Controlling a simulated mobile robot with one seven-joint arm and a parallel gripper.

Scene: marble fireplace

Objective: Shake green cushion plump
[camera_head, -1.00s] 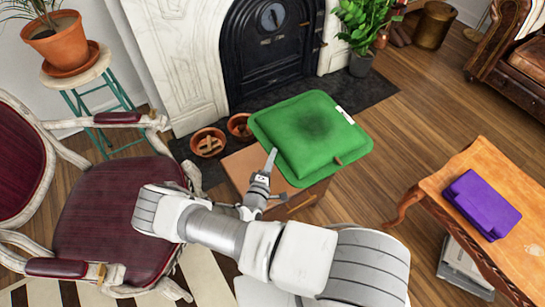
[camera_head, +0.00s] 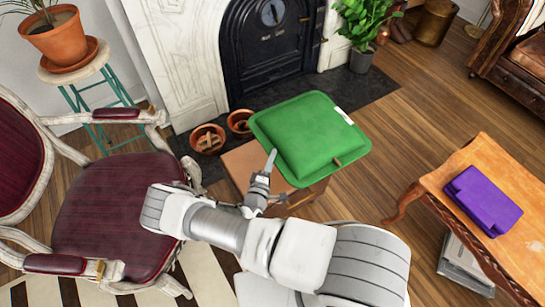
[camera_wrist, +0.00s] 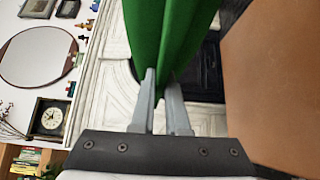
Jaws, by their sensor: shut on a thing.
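The green cushion (camera_head: 312,132) is a plump square with a flat border and a small white tag on its upper right edge. It shows over a brown box-like piece of furniture (camera_head: 243,167) in front of the fireplace. My gripper (camera_head: 271,163) is at the cushion's lower left edge. In the wrist view the fingers (camera_wrist: 160,88) are shut on the green cushion (camera_wrist: 168,35), which hangs in folds between them. I cannot tell whether the cushion touches the furniture beneath. A small brown spot shows near its lower edge.
A dark red armchair (camera_head: 118,215) stands close on the left. A wooden table (camera_head: 452,178) with a purple object (camera_head: 483,202) is on the right. Terracotta pots (camera_head: 208,139) sit on the hearth by the black fireplace (camera_head: 262,50). Wood floor (camera_head: 400,125) is clear right of the cushion.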

